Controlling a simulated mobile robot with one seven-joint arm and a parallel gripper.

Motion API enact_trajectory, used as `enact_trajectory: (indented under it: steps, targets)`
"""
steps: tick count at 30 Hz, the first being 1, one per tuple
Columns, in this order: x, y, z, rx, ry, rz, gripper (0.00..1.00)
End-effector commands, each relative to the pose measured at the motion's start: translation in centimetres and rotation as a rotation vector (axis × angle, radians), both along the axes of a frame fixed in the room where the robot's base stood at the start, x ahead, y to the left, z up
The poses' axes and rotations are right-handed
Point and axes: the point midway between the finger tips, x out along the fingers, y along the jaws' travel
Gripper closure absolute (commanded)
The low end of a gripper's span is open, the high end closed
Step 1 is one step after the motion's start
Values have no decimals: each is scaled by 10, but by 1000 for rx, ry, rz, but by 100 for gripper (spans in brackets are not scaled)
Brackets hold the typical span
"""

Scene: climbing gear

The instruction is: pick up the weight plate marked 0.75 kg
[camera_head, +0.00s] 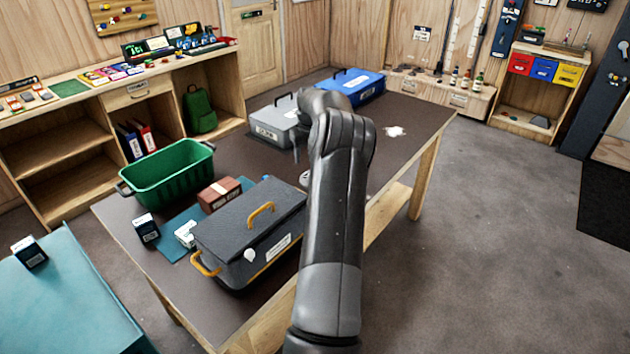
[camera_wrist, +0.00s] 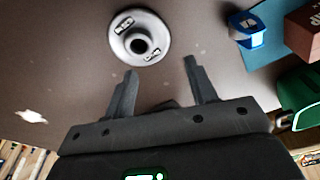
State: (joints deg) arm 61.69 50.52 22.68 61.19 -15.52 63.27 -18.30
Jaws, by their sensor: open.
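A round, light grey weight plate (camera_wrist: 158,38) with a dark centre hole lies flat on the dark tabletop in the wrist view. It carries small dark labels that I cannot read. In the head view only a pale sliver of it (camera_head: 304,178) shows beside my arm, which hides the rest. My gripper (camera_wrist: 160,68) is open and empty, its two fingers apart. In the wrist view the plate lies just beyond the fingertips, a little towards the left finger. I see no contact. In the head view my arm covers most of the gripper.
A black case (camera_head: 240,232) with orange handles, a brown box (camera_head: 219,194) and a green bin (camera_head: 170,175) stand on the table's left part. A grey case (camera_head: 268,133) and a blue case (camera_head: 352,84) stand at the back. The tabletop right of my arm is mostly clear.

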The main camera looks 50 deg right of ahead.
Motion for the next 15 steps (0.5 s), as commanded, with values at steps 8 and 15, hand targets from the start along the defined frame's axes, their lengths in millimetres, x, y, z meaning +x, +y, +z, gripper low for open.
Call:
enact_trajectory:
  steps: [8,15]
  targets:
    - [3,-4,-32,4,0,-3,48]
    - [7,-6,-59,2,-1,-2,48]
